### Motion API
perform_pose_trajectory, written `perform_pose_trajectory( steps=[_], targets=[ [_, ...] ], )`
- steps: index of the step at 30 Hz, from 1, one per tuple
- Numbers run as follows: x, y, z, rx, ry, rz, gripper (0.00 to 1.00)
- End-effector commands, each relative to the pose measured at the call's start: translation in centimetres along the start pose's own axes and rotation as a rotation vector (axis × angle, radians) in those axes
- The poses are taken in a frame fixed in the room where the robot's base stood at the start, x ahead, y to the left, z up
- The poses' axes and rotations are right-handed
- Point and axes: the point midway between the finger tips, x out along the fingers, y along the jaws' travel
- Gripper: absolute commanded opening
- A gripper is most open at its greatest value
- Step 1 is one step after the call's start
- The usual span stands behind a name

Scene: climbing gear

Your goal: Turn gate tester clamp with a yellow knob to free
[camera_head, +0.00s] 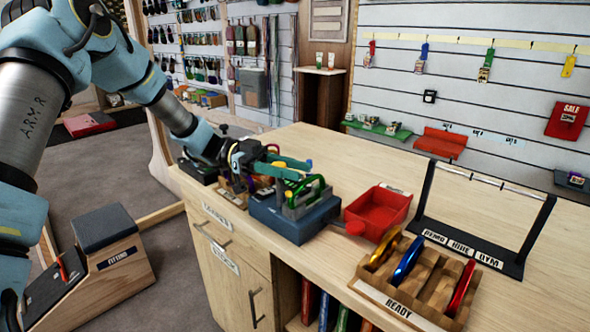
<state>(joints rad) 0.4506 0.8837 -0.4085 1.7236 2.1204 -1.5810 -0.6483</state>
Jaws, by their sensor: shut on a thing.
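The blue-grey block (295,218), which looks like the gate tester, sits on the wooden counter. A green carabiner (308,193) stands on its top. My gripper (285,170) reaches in from the left, with its teal fingers low over the back of the block. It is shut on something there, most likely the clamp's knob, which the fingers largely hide.
A red tray (379,212) stands right of the block. A wooden rack (415,282) labelled READY holds blue and red carabiners in front. A black frame (480,215) stands at the right. Small items crowd the counter behind my gripper. The counter's back middle is clear.

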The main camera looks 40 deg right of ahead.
Motion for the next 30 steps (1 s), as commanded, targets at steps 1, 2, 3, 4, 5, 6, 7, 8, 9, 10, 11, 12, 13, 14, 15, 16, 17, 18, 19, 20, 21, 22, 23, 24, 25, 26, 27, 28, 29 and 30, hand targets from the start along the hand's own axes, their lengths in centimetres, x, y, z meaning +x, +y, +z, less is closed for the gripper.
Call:
perform_pose_trajectory(
  steps=[1,2,3,4,5,6,7,8,9,10,11,12,13,14,15,16,17,18,19,20,21,22,23,24,25,26,27,28,29,30],
  targets=[
    [-0.03,0.11,0.15,0.002,0.000,0.023,0.00],
    [-0.03,0.20,0.11,0.002,0.001,0.037,0.00],
    [-0.02,0.29,0.11,0.002,0.000,0.054,0.00],
    [-0.01,0.39,0.10,0.002,0.000,0.066,0.00],
    [-0.02,0.46,0.09,0.001,0.000,0.077,0.00],
    [-0.04,0.50,0.07,0.001,0.000,0.088,0.00],
    [-0.06,0.54,0.04,0.001,0.000,0.096,0.00],
    [-0.06,0.59,0.02,0.002,0.001,0.104,0.00],
    [-0.05,0.65,0.01,0.002,0.001,0.113,0.00],
    [-0.04,0.68,0.01,0.002,0.000,0.118,0.00],
    [-0.03,0.71,0.00,0.002,0.000,0.123,0.00],
    [-0.02,0.74,-0.02,0.002,0.001,0.128,0.00],
    [-0.02,0.76,-0.04,0.002,0.001,0.131,0.00],
    [-0.02,0.77,-0.06,0.002,0.002,0.134,0.00],
    [-0.02,0.78,-0.07,0.002,0.002,0.136,0.00],
    [-0.02,0.79,-0.09,0.002,0.002,0.137,0.00],
    [-0.02,0.79,-0.09,0.002,0.002,0.137,0.00],
    [-0.02,0.79,-0.10,0.002,0.002,0.138,0.00],
    [-0.02,0.79,-0.11,0.002,0.002,0.138,0.00],
    [-0.01,0.79,-0.12,0.002,0.002,0.138,0.00],
    [-0.01,0.78,-0.12,0.002,0.002,0.137,0.00],
    [-0.01,0.78,-0.12,0.003,0.002,0.137,0.00],
    [-0.01,0.78,-0.12,0.003,0.003,0.137,0.00],
    [0.00,0.78,-0.13,0.003,0.003,0.137,0.00],
    [0.00,0.77,-0.13,0.003,0.003,0.137,0.00],
    [0.00,0.77,-0.13,0.003,0.003,0.137,0.00],
    [0.00,0.77,-0.13,0.003,0.003,0.137,0.44],
    [0.00,0.77,-0.12,0.003,0.002,0.137,0.47],
    [0.00,0.77,-0.12,0.003,0.002,0.137,0.50],
    [0.00,0.77,-0.11,0.002,0.002,0.137,0.55]
  ],
)
